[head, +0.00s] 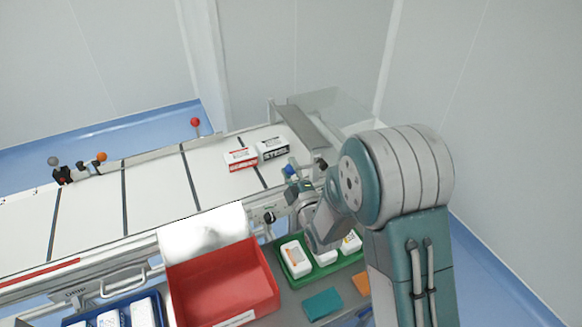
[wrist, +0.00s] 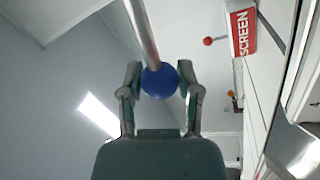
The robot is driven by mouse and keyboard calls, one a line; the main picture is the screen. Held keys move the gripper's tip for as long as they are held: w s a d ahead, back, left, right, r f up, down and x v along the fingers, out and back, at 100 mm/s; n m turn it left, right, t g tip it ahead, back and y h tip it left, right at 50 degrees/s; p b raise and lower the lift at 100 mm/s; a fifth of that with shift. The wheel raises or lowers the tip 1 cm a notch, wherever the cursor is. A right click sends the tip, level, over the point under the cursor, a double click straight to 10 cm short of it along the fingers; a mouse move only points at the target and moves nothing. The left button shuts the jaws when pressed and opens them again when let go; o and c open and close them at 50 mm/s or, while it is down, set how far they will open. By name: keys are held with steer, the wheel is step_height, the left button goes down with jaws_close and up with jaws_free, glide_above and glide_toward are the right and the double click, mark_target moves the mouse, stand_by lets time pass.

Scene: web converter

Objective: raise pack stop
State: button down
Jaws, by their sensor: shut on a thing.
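The blue ball knob (wrist: 160,82) sits between the two fingers of my gripper (wrist: 159,78) in the wrist view. A metal rod (wrist: 142,35) runs from the knob toward the top of that picture. I take the knob and rod to be the pack stop's handle. In the head view the blue knob (head: 290,170) shows at the conveyor's near edge, with my gripper (head: 298,180) shut on it. My wrist and arm hide much of the area around it. How high the stop sits cannot be told.
A red and white box (head: 241,159) and a black and white box (head: 272,148) lie on the white conveyor (head: 150,185). A chute (head: 312,127) is at its right end. A red bin (head: 220,285), a green tray (head: 281,262) with packs, and a blue tray (head: 158,305) stand in front.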

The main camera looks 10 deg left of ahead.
steer(key=shift+s+a+f, duration=0.1)
steer(key=shift+f, duration=0.15)
steer(key=shift+c, duration=1.5)
jaws_free()
steer(key=shift+a, duration=0.15)
steer(key=v, duration=1.1)
steer(key=shift+s+d, duration=0.25)
steer(key=shift+s, duration=0.1)
